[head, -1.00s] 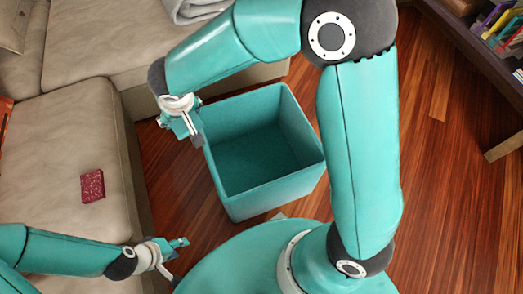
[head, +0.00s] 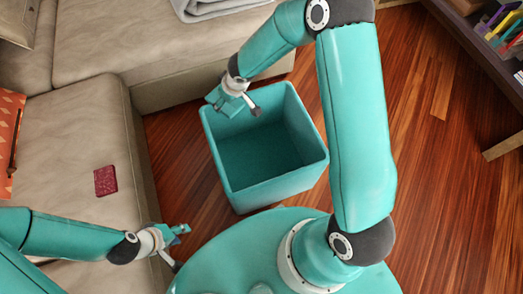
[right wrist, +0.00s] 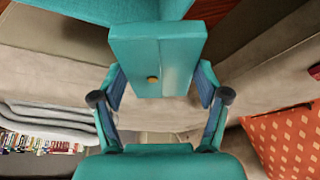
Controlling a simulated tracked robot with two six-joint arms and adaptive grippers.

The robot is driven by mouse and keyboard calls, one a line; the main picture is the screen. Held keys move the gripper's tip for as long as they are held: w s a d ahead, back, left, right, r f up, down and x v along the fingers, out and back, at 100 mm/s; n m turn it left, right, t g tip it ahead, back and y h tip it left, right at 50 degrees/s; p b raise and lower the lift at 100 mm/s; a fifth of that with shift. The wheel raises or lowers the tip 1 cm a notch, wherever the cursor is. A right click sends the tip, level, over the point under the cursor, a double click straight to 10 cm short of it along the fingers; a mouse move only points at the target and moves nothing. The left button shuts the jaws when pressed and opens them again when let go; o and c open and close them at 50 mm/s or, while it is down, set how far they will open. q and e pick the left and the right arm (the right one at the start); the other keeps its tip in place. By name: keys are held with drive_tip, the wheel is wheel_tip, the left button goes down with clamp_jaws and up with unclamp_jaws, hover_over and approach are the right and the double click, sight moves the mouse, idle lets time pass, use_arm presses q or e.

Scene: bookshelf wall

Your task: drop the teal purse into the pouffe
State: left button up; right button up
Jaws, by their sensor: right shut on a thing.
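The teal pouffe (head: 230,188) is an open, empty-looking square box on the wood floor, in the middle of the head view. My right gripper (head: 238,105) is above its far left rim in that view. In the right wrist view its two fingers (right wrist: 160,98) are shut on the teal purse (right wrist: 155,50), a boxy thing with a small brass clasp. In the head view the purse is small and partly blends with the gripper. My left gripper (head: 178,246) is empty beside the sofa edge, its fingers apart.
A beige sofa (head: 70,125) runs along the left and back, with a dark red book (head: 105,180), an orange patterned cushion (head: 8,130) and a folded grey blanket (head: 215,8). A bookshelf (head: 470,50) stands at the right. The floor right of my right arm is clear.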

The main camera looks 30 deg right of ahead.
use_arm(q)
drive_tip(key=shift+r+p, duration=1.85)
drive_tip(key=shift+r, duration=0.55)
wheel_tip(320, 180, down, 6)
drive_tip(key=b, duration=0.6)
use_arm(e)
drive_tip(key=s+d+f+n+y, duration=0.1)
drive_tip(key=s+d+f+n, duration=0.2)
drive_tip(key=d+f, duration=0.9)
drive_tip(key=s+f, duration=0.3)
drive_tip(key=shift+f, duration=0.35)
drive_tip(key=o, duration=1.2)
drive_tip(key=shift+s+d+r, duration=0.1)
drive_tip(key=shift+r, duration=0.05)
use_arm(q)
drive_tip(key=shift+s, duration=0.1)
use_arm(e)
drive_tip(key=v, duration=1.1)
drive_tip(key=shift+r, duration=0.35)
